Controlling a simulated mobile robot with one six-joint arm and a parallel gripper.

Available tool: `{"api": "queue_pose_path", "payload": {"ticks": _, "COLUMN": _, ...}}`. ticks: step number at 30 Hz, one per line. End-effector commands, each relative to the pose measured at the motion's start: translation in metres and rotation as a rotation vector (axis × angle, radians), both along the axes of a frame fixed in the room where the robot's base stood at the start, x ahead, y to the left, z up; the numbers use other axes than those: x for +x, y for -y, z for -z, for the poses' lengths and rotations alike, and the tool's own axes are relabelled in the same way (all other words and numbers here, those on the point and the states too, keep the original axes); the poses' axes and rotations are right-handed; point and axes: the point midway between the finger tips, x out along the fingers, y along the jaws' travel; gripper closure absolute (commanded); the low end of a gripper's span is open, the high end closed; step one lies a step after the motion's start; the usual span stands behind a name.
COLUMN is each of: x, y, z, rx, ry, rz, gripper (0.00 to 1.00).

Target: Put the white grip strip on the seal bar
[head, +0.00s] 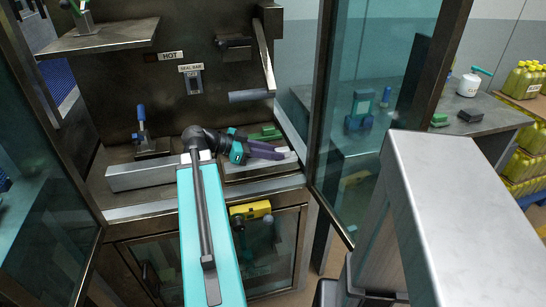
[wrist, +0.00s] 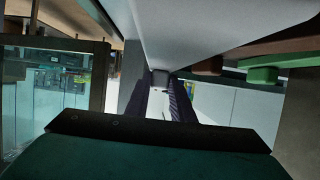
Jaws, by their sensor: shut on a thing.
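My gripper (head: 282,153) reaches into the open machine cabinet, its purple fingers pointing right, low over a pale metal bar (head: 142,175) that runs along the ledge and passes behind my arm. I take this to be the seal bar. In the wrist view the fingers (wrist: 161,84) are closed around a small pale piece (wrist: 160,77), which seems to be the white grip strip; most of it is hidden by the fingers. A large pale surface (wrist: 215,25) lies close to the fingertips there. I cannot tell whether the strip touches the bar.
A green block (head: 265,133) lies just behind my gripper. A blue-handled clamp (head: 142,135) stands at the left. A lever (head: 262,60) hangs above right, beside a "SEAL BAR" switch (head: 193,82) and a "HOT" label (head: 171,56). Open glass doors (head: 352,110) flank the cabinet.

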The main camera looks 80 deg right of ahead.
Motion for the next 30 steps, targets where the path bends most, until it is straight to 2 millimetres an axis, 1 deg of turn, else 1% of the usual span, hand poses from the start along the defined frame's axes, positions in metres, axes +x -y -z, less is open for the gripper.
{"api": "queue_pose_path", "payload": {"ticks": 1, "x": 0.001, "y": 0.006, "z": -0.001, "rx": 0.000, "ry": 0.000, "rz": 0.001, "gripper": 1.00}}
{"api": "queue_pose_path", "payload": {"ticks": 5, "x": 0.002, "y": 0.018, "z": -0.001, "rx": 0.000, "ry": 0.000, "rz": 0.001, "gripper": 1.00}}
{"api": "queue_pose_path", "payload": {"ticks": 12, "x": 0.001, "y": 0.015, "z": 0.019, "rx": 0.001, "ry": 0.000, "rz": 0.000, "gripper": 1.00}}
{"api": "queue_pose_path", "payload": {"ticks": 30, "x": 0.000, "y": 0.014, "z": 0.030, "rx": 0.000, "ry": 0.000, "rz": 0.001, "gripper": 1.00}}
